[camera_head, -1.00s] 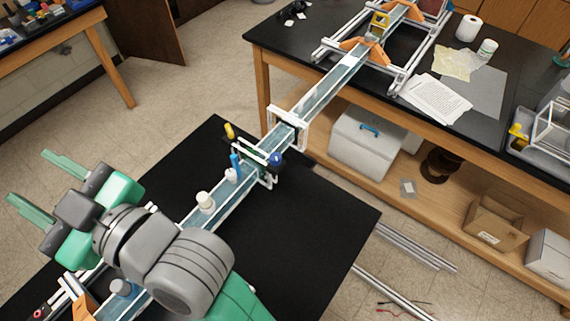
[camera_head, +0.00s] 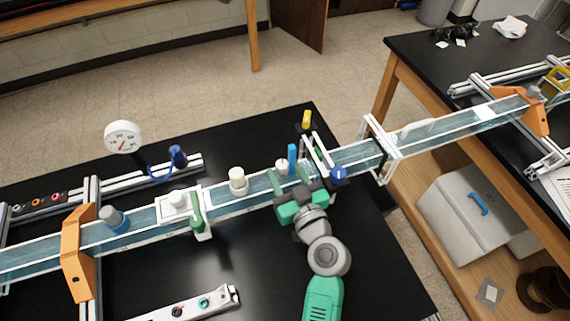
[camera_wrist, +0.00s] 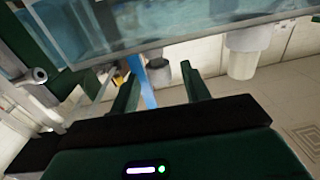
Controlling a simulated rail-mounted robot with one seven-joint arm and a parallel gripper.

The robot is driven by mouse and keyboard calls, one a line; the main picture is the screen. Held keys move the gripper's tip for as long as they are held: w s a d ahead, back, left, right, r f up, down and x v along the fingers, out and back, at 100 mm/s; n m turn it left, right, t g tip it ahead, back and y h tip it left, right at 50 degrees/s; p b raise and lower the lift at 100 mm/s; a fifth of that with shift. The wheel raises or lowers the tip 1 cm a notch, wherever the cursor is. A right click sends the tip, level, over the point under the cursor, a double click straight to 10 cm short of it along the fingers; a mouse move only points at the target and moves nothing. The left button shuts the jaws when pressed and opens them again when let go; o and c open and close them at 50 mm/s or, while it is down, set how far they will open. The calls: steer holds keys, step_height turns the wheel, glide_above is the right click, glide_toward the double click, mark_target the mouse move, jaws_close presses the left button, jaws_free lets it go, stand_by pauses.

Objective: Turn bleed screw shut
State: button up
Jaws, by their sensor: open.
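My gripper (camera_head: 287,180) is open and empty, over the near side of the clear water channel (camera_head: 145,228). Its two green fingers point toward a small white knob (camera_head: 282,167) beside an upright blue strip (camera_head: 292,156). In the wrist view the knob looks like a short grey cylinder (camera_wrist: 158,72) between and beyond my open fingertips, with the blue strip (camera_wrist: 142,82) close to its left. No contact is visible. This knob may be the bleed screw, but no label shows. A larger white cap (camera_head: 237,181) stands to its left and appears at right in the wrist view (camera_wrist: 246,55).
A green lever (camera_head: 197,212), grey fitting (camera_head: 114,218) and dial gauge (camera_head: 123,137) are left.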

steer(key=shift+x, duration=1.2)
steer(key=c, duration=0.9)
steer(key=shift+c, duration=0.2)
